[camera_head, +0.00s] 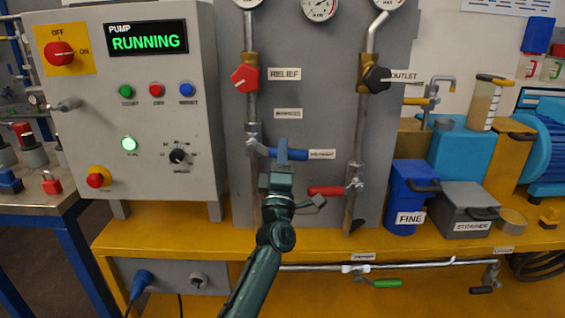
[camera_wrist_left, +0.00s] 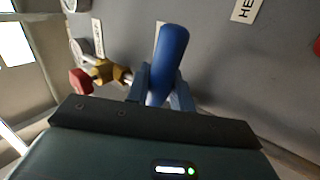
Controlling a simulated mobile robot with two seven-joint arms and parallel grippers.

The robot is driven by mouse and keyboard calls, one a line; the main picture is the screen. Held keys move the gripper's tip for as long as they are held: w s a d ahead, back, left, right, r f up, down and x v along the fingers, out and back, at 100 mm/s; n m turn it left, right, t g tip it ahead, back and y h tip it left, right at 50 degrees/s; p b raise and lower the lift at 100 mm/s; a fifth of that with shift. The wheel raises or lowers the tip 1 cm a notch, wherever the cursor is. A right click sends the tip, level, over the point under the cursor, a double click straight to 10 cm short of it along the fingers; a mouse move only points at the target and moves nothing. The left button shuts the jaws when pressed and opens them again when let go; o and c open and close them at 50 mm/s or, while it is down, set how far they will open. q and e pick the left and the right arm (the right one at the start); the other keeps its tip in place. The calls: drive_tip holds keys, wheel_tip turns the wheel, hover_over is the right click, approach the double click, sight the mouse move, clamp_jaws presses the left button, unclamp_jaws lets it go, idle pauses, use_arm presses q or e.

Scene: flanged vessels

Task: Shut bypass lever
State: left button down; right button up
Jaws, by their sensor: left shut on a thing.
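A blue lever handle (camera_head: 299,153) sits roughly level on the left pipe of the grey panel, with a label beside it too small to read. My left gripper (camera_head: 283,152) is shut on this handle, hiding its middle part. In the left wrist view the blue handle (camera_wrist_left: 169,55) sticks up between the two fingers of the left gripper (camera_wrist_left: 161,88). I cannot tell from the labels whether this is the bypass lever. My right gripper is not in view.
A red lever (camera_head: 326,190) sits just right and below on the outlet pipe. A red relief knob (camera_head: 244,78) and black outlet knob (camera_head: 376,79) are above. The pump control box (camera_head: 130,100) stands left. A green lever (camera_head: 387,283) is low on the front.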

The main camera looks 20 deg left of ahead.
use_arm(q)
drive_tip(key=shift+r+n+y, duration=0.25)
drive_tip(key=shift+n+y, duration=0.35)
drive_tip(key=shift+n, duration=0.3)
drive_tip(key=shift+r+n, duration=0.15)
drive_tip(key=shift+n, duration=0.25)
drive_tip(key=shift+r+y, duration=0.1)
drive_tip(key=shift+y, duration=0.3)
drive_tip(key=c, duration=1.3)
unclamp_jaws()
drive_tip(key=shift+o, duration=0.2)
